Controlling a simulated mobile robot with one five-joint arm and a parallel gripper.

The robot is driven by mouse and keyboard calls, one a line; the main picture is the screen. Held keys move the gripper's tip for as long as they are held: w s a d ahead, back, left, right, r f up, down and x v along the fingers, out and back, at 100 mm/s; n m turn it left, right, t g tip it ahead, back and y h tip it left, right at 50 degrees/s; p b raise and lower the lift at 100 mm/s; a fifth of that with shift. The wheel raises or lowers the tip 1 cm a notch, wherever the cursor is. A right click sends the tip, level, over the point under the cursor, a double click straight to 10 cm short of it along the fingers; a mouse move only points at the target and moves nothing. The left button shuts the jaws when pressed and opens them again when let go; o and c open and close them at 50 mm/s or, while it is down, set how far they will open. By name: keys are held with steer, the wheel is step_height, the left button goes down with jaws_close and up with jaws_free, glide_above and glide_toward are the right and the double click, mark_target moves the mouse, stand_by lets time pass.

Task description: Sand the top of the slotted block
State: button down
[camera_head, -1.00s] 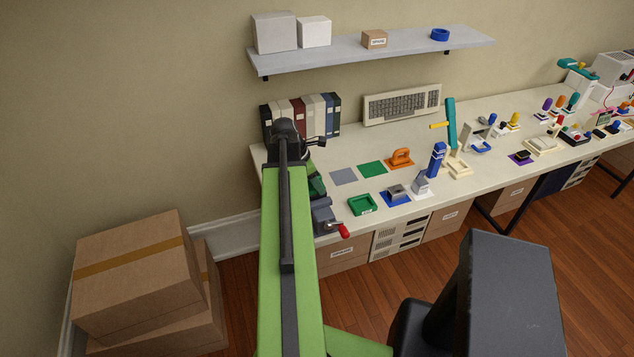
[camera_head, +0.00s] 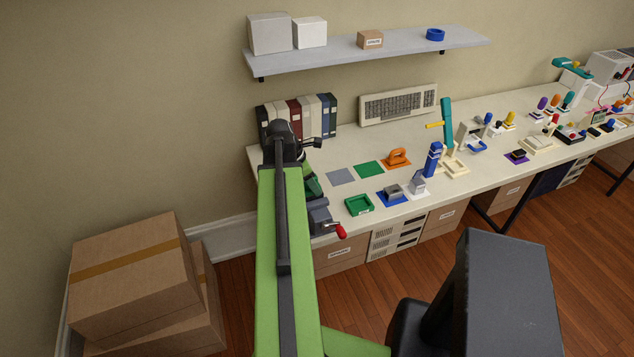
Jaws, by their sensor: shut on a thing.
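My gripper (camera_head: 312,143) is at the far end of my green arm, over the left end of the bench, in front of the binders. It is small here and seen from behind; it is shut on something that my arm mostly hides. A grey vise (camera_head: 319,216) with a red handle (camera_head: 341,231) sits at the bench's front left corner, partly behind my arm. A dark green piece (camera_head: 312,186) shows just behind the vise, partly covered by my arm. I cannot make out for sure which thing is the slotted block, or its slot.
A green tray (camera_head: 359,205) and a blue-based fixture (camera_head: 392,193) stand by the front edge. Binders (camera_head: 325,103) and a keyboard (camera_head: 398,103) stand behind.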

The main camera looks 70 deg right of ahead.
steer(key=shift+s+d, duration=0.1)
steer(key=shift+s+d, duration=0.2)
steer(key=shift+s, duration=0.2)
steer(key=shift+d+r+p, duration=0.1)
steer(key=shift+r+p, duration=0.3)
steer(key=shift+p, duration=0.05)
step_height(320, 180, up, 5)
steer(key=p, duration=0.5)
steer(key=shift+r, duration=0.1)
steer(key=shift+f, duration=0.25)
